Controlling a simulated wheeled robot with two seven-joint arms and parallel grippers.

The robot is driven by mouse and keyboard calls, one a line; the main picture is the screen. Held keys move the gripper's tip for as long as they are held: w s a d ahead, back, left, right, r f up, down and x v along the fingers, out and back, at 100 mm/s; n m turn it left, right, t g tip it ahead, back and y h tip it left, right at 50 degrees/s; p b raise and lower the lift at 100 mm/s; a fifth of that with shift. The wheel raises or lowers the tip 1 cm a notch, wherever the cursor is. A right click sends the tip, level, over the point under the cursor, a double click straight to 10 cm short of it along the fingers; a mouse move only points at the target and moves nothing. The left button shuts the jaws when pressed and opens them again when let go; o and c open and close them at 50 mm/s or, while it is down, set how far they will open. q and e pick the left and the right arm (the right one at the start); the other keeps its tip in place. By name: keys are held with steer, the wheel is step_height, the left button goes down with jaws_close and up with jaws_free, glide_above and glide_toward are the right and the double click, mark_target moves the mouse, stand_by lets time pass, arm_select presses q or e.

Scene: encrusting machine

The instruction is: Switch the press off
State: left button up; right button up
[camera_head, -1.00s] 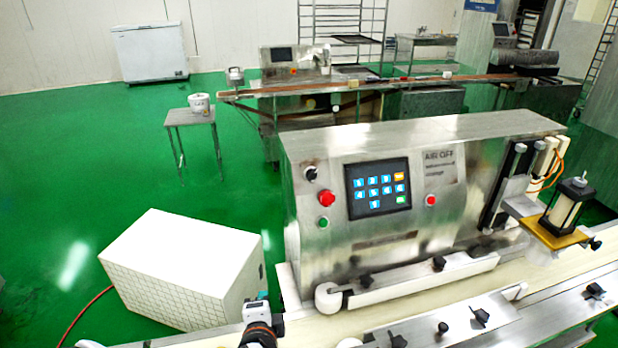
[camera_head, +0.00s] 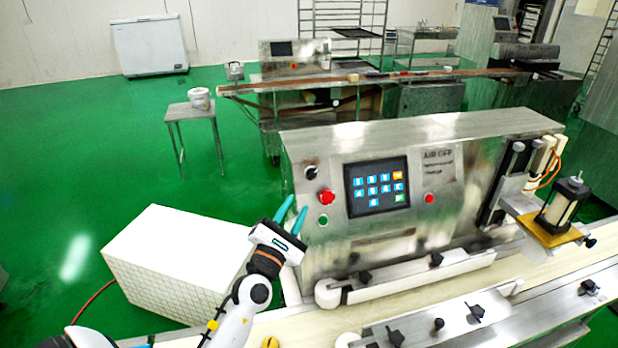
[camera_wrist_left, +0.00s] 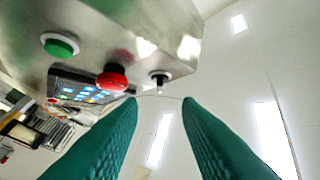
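The press (camera_head: 470,150) is a steel machine with a lit keypad screen (camera_head: 377,187) on its front. Left of the screen are a black rotary knob (camera_head: 311,172), a red mushroom button (camera_head: 327,196) and a green button (camera_head: 323,219). My left gripper (camera_head: 297,204) is open and empty, its teal fingers raised near the machine's left front edge. In the left wrist view, the knob (camera_wrist_left: 159,78) shows between and beyond the fingertips (camera_wrist_left: 160,100), apart from them. The red button (camera_wrist_left: 113,78) and green button (camera_wrist_left: 60,44) are to its left. My right gripper is out of view.
A second red button (camera_head: 430,198) is right of the screen. A conveyor belt (camera_head: 410,310) with guide rails runs along the press's front. A white box (camera_head: 165,265) stands left of the press, behind my left arm. Open green floor lies farther left.

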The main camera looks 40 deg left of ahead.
mark_target(311, 177)
arm_select(q)
steer(key=p+x, duration=0.2)
steer(key=x, duration=0.7)
jaws_close()
